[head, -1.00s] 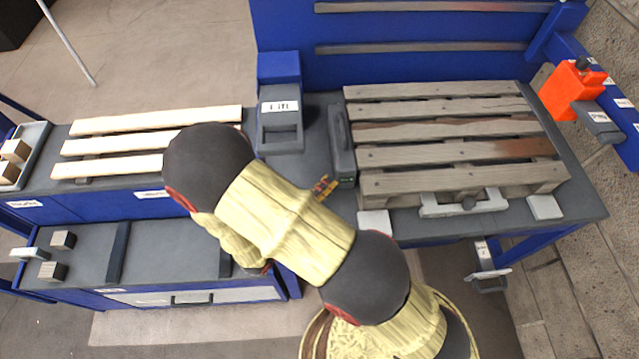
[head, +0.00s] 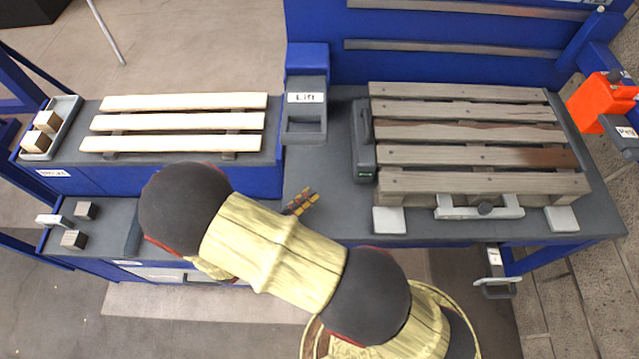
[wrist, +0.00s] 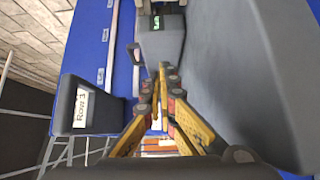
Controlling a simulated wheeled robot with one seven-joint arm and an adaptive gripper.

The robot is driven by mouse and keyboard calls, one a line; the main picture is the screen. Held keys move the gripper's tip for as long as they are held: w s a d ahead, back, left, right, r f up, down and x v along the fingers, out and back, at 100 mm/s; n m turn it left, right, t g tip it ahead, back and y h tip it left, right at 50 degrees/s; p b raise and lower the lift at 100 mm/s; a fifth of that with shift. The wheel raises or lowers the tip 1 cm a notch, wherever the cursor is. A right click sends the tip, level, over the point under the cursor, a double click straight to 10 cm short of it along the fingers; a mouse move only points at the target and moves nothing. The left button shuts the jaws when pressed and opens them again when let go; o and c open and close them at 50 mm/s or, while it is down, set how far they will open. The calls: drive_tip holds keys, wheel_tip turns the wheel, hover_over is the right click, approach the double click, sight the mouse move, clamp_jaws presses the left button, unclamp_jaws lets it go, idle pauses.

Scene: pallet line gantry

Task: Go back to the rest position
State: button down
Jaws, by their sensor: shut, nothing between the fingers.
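My gripper (head: 300,202) shows in the head view just past my yellow and black arm, over the grey bench top left of the grey pallet. In the wrist view its yellow fingers (wrist: 158,85) come together at the tips, shut and empty. My arm hides part of the lower bench in the head view. No marker for a rest position shows.
A grey wooden pallet (head: 470,157) lies on the right bench behind a white clamp (head: 480,207). A grey box labelled Lift (head: 305,110) and a dark unit (head: 362,140) stand nearby. A pale slatted pallet (head: 180,122) and a block tray (head: 52,128) are left. An orange container (head: 600,100) is far right.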

drive_tip(key=shift+s+a, duration=0.4)
drive_tip(key=shift+a, duration=0.05)
drive_tip(key=s+d+r+m+g+y, duration=0.2)
drive_tip(key=d+r+m+g, duration=0.1)
drive_tip(key=d+r+g, duration=0.4)
drive_tip(key=s+d+r+m+g+y, duration=0.25)
drive_tip(key=d+r+g, duration=0.3)
drive_tip(key=d, duration=0.45)
drive_tip(key=s+d+r+m+t+y, duration=0.1)
drive_tip(key=s+d+r+t+y, duration=0.1)
drive_tip(key=r, duration=0.5)
drive_tip(key=s+d+r+m+t+y, duration=0.2)
drive_tip(key=s+r+t+y, duration=0.1)
drive_tip(key=r+y, duration=0.4)
drive_tip(key=shift+d+t, duration=0.35)
drive_tip(key=shift+t, duration=0.2)
drive_tip(key=shift+r, duration=0.1)
